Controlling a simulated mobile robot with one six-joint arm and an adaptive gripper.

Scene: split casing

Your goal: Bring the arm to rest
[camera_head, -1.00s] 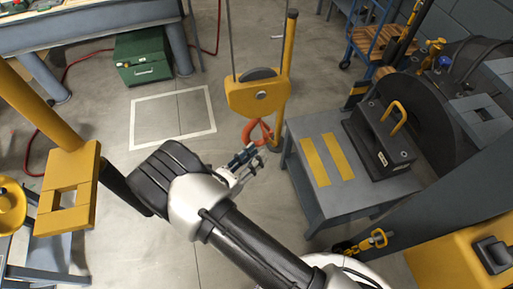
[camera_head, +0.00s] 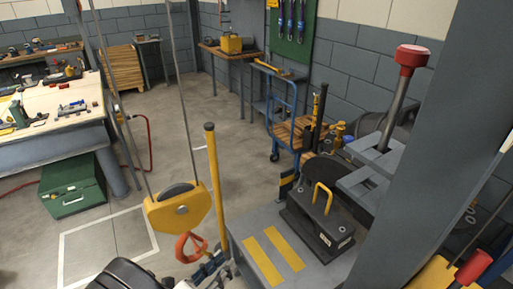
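My arm shows only at the bottom edge of the view, where a dark, ridged part of it (camera_head: 122,274) is cut off by the frame. My gripper (camera_head: 212,268) is small and partly cut off, just below the orange-red hook (camera_head: 190,247) of the hoist block. I cannot tell whether it touches the hook or whether its fingers are open or shut. The yellow hoist block (camera_head: 178,208) hangs on its cables above the gripper. A grey table (camera_head: 245,225) with two yellow strips stands right of the gripper.
A dark block with a yellow handle (camera_head: 322,198) stands on the grey table. A yellow post (camera_head: 215,170) rises beside the hoist block. A large grey column (camera_head: 425,150) fills the right side. A green box (camera_head: 72,186) sits under the left bench. Floor inside the white outline (camera_head: 105,243) looks clear.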

